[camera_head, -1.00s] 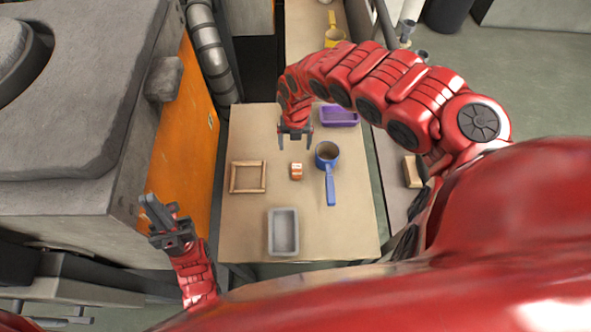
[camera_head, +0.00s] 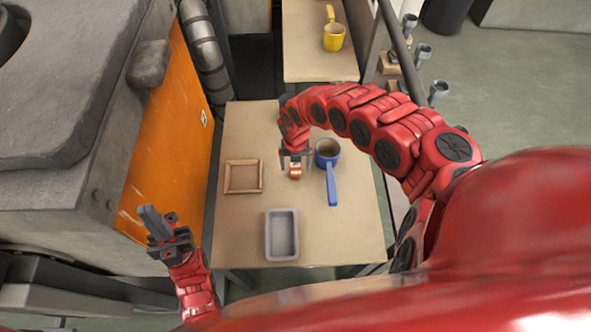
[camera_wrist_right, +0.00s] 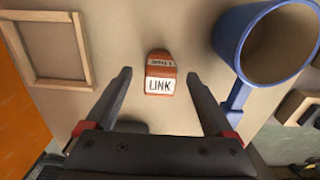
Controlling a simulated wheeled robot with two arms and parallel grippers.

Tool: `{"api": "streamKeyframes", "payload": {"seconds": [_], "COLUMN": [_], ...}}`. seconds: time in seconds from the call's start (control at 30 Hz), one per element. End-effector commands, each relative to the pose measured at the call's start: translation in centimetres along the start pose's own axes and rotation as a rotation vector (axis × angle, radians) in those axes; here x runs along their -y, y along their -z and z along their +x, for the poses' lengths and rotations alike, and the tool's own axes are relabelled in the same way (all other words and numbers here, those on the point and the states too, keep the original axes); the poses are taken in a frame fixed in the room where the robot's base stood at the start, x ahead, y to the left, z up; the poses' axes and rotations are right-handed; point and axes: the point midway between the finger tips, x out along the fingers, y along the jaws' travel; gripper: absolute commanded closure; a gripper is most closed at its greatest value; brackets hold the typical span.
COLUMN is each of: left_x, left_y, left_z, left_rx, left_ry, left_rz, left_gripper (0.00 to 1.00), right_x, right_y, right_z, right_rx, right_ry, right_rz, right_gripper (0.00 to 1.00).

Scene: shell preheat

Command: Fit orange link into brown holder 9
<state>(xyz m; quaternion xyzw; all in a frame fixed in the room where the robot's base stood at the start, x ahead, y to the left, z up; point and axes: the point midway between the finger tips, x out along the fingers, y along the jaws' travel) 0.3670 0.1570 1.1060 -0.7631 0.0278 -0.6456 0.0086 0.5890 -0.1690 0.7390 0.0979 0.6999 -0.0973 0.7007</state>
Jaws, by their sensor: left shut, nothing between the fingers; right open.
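The orange link (camera_head: 295,173), a small block with a white label reading LINK, lies on the tan table. In the right wrist view the link (camera_wrist_right: 160,84) appears between the two fingertips. My right gripper (camera_head: 294,161) is open above it; contact cannot be told. My left gripper (camera_head: 153,220) is shut and empty, by the orange panel left of the table. No number 9 is legible, so I cannot tell which thing is brown holder 9. A square brown wooden frame (camera_head: 243,177) lies left of the link, and also shows in the wrist view (camera_wrist_right: 48,84).
A blue pot (camera_head: 327,153) stands close right of the link, its handle toward me. A grey tray (camera_head: 282,258) sits at the table's near side. A yellow pot (camera_head: 333,37) stands on a far table. Grey cups (camera_head: 438,92) line the right side.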

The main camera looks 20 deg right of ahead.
Motion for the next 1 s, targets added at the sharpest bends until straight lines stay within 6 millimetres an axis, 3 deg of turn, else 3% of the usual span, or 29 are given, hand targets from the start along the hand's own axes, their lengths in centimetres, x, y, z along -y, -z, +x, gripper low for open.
{"api": "streamKeyframes", "payload": {"seconds": [0.23, 0.53, 1.0], "left_x": [0.0, 0.0, 0.0], "left_y": [0.0, 0.0, 0.0], "left_z": [0.2, 0.2, 0.2], "left_rx": [0.000, 0.000, 0.000], "left_ry": [0.000, 0.000, 0.000], "left_rz": [0.000, 0.000, 0.000], "left_gripper": [1.00, 1.00, 1.00], "right_x": [-0.1, 0.1, 0.1], "right_y": [0.2, 0.0, 0.0], "right_z": [2.9, 3.2, 3.1], "right_rx": [-0.003, -0.001, -0.001], "right_ry": [-0.001, 0.002, 0.001], "right_rz": [-0.001, 0.000, 0.000], "right_gripper": [0.13, 0.13, 0.97]}}
